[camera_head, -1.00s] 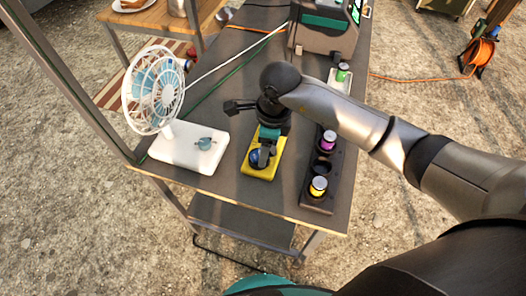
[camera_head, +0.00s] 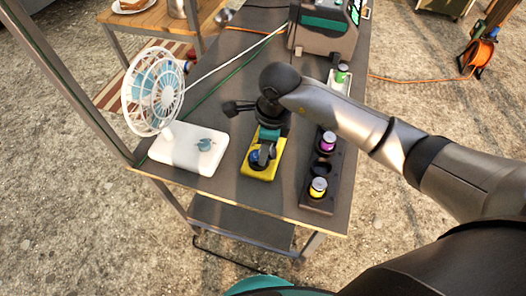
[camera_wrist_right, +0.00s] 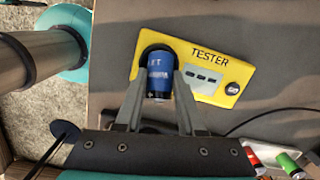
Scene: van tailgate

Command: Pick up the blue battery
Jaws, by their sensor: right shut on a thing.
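The blue battery (camera_wrist_right: 158,66) stands in the round socket of the yellow tester (camera_wrist_right: 222,66), labelled TESTER, in the right wrist view. My right gripper (camera_wrist_right: 159,86) is shut on the battery, one finger on each side. In the head view the gripper (camera_head: 264,158) points down over the tester (camera_head: 259,175) near the table's front edge. Only a bit of the blue battery (camera_head: 253,157) shows there, partly hidden by the fingers. My left gripper is not in view.
A dark rack (camera_head: 318,206) right of the tester holds a purple battery (camera_head: 328,141) and a yellow battery (camera_head: 318,187). A white fan (camera_head: 188,155) is at left, a large grey machine (camera_head: 323,32) at the back.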

